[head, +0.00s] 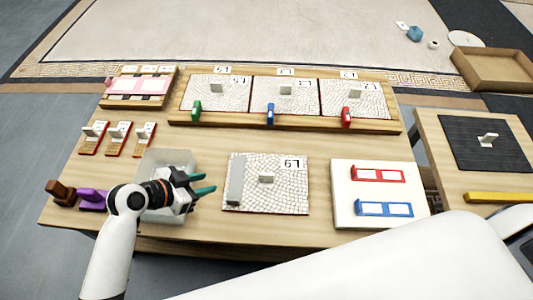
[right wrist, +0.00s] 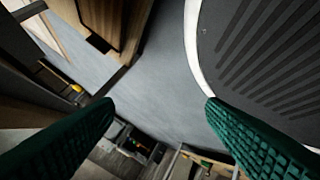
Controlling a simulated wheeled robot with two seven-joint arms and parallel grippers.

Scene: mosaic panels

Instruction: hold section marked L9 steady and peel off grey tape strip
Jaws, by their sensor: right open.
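The section marked L9 (head: 288,196) is a pale mosaic square lying flat on the wooden table, with a small grey block (head: 266,179) standing near its middle. The grey tape strip (head: 236,181) runs along its left edge. My left gripper (head: 208,183) is left of the section, over the right side of a translucent tray. Its green-tipped fingers are apart, empty and pointing right toward the strip, not visibly touching it. My right gripper (right wrist: 160,102) is open and empty in the right wrist view, with floor between its fingers. The section is not recognisable in that view.
The translucent tray (head: 157,158) stands beside the section. A wooden rack (head: 390,127) with three mosaic panels and green, blue and red clips is behind. A white board (head: 344,205) with red and blue frames is at right. My white arm crosses the lower right.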

